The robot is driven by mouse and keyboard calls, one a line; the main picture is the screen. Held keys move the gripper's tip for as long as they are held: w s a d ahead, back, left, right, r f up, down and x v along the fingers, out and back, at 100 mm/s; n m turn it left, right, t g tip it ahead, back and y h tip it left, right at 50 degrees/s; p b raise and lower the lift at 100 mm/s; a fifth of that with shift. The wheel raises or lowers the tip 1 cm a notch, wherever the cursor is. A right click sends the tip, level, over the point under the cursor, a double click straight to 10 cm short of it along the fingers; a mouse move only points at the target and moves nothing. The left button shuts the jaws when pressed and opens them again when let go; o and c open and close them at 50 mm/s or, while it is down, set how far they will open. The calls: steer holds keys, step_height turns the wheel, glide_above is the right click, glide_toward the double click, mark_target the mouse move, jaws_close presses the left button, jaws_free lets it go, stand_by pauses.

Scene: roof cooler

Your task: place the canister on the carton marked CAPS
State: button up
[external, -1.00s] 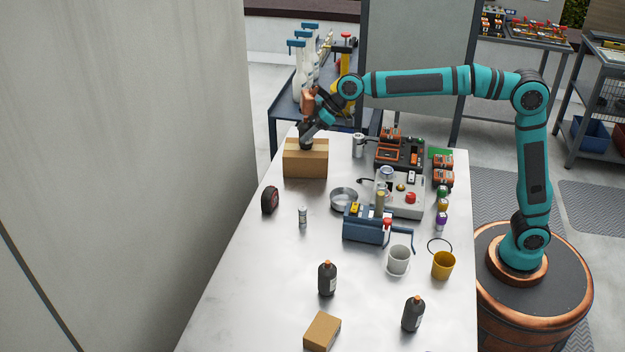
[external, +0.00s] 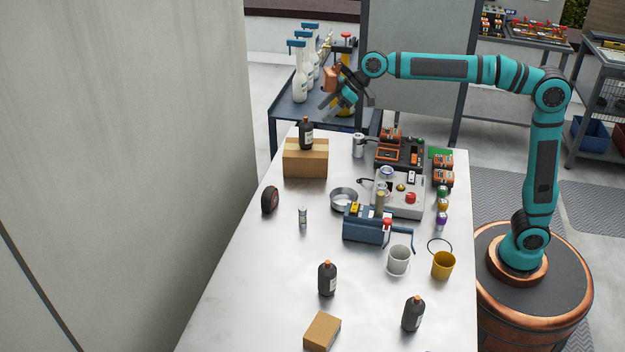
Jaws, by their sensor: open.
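A dark canister (external: 306,134) with a copper-coloured cap stands upright on top of the brown carton (external: 305,164) at the far left of the table. No CAPS marking on the carton can be read from this view. My gripper (external: 343,104) is open and empty. It is up and to the right of the canister, apart from it. Two similar dark canisters, one near the middle (external: 327,280) and one at the right (external: 413,315), stand upright at the front of the table.
A smaller brown box (external: 322,331) lies at the front. The left front of the table is clear.

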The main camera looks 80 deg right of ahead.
steer(key=shift+v, duration=1.05)
steer(key=s+d+r+m+t+h, duration=0.1)
steer(key=s+d+r+t, duration=0.1)
steer(key=s, duration=0.6)
steer(key=s+d+r+m+t, duration=0.1)
steer(key=s+r, duration=0.1)
steer(key=s, duration=0.7)
steer(key=s+d+r+m+t+h, duration=0.1)
steer(key=s+d+r+t, duration=0.15)
steer(key=s, duration=0.55)
steer(key=s+d+f+t, duration=0.1)
steer(key=s+f+t, duration=0.1)
steer(key=s, duration=0.9)
steer(key=s+f+m+t+h, duration=0.1)
steer(key=s+f, duration=0.1)
steer(key=s, duration=0.9)
steer(key=shift+d+f+t+h, duration=0.3)
steer(key=shift+d+f+t, duration=0.05)
steer(key=shift+d+f, duration=0.05)
